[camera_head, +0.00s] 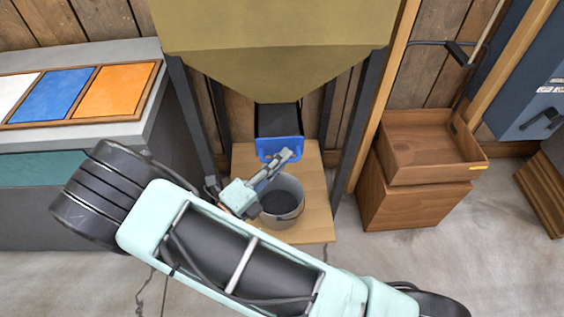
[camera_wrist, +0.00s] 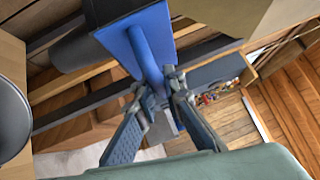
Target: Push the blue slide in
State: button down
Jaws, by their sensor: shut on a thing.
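The blue slide (camera_head: 281,148) sits under the spout of the olive hopper (camera_head: 275,45) in the head view, with its dark plate behind the blue front. My gripper (camera_head: 287,157) is at the front of the slide. In the wrist view the blue slide (camera_wrist: 140,45) has a vertical bar handle, and the fingers of my gripper (camera_wrist: 161,88) are shut on the lower end of that bar. How far the slide stands out of the spout is hard to tell.
A grey bucket (camera_head: 283,214) stands on a wooden board (camera_head: 313,222) below the spout, close under my gripper. Dark hopper legs (camera_head: 352,135) stand on both sides. A brown wooden crate (camera_head: 425,155) is at the right. A counter with coloured panels (camera_head: 60,92) is at the left.

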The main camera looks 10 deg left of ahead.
jog(key=shift+w+a+r, duration=0.1)
jog(key=shift+w+a, duration=0.05)
jog(key=shift+w, duration=0.05)
jog(key=c, duration=2)
grip_release()
jog(key=v, duration=1.2)
